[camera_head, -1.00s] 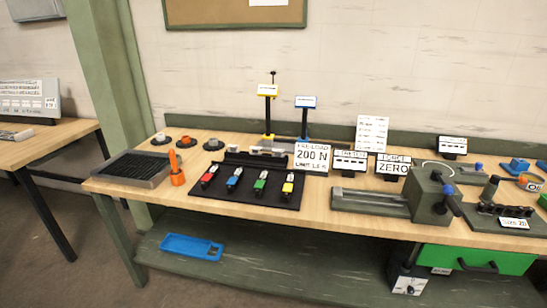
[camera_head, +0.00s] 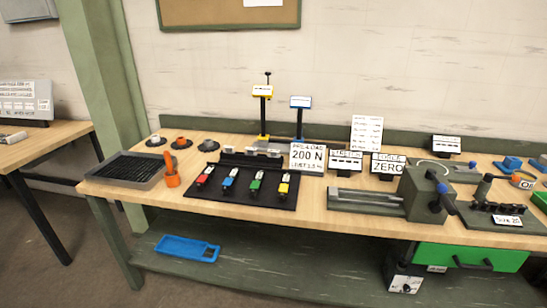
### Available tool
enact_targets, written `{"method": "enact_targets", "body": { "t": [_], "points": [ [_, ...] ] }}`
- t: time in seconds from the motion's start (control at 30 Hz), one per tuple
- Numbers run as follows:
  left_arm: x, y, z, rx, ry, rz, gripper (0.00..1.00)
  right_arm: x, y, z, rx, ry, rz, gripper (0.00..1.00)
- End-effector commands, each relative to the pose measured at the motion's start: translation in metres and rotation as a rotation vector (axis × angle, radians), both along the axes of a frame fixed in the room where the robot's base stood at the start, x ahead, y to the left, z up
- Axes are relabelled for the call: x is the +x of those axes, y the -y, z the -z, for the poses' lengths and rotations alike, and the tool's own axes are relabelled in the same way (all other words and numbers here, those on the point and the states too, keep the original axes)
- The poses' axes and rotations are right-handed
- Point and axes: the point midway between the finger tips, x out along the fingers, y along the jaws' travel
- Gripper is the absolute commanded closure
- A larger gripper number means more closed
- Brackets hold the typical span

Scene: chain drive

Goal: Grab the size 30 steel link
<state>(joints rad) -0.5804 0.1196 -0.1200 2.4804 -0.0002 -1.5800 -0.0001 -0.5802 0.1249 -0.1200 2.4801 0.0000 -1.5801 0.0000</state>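I cannot make out which part is the size 30 steel link; no readable size 30 label shows. A black board (camera_head: 222,200) on the workbench carries several small pieces with red (camera_head: 206,175), blue (camera_head: 230,179), green (camera_head: 257,182) and yellow (camera_head: 284,186) parts. Small grey metal pieces (camera_head: 268,149) sit behind the board, too small to identify. Three round dark holders (camera_head: 181,143) with grey or orange tops stand at the back left. Neither of my grippers is in view.
A dark grid tray (camera_head: 125,170) and an orange upright tool (camera_head: 171,171) stand at the left. A grey vise-like machine (camera_head: 422,190) and a small sign reading size 20 (camera_head: 507,220) are at the right. A blue tray (camera_head: 188,248) lies on the lower shelf.

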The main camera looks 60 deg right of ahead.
Motion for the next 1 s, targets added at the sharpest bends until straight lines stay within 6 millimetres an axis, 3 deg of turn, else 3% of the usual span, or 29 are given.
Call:
{"method": "enact_targets", "body": {
  "t": [0.1,0.6,0.87,1.0],
  "points": [
    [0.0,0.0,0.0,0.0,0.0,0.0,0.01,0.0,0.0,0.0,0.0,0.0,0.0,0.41],
    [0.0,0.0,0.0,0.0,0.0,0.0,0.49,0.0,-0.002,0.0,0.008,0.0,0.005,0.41],
    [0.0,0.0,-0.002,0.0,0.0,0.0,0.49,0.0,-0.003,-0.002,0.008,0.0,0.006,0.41],
    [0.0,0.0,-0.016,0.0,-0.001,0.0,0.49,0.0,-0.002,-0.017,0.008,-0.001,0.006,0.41]
  ]
}}
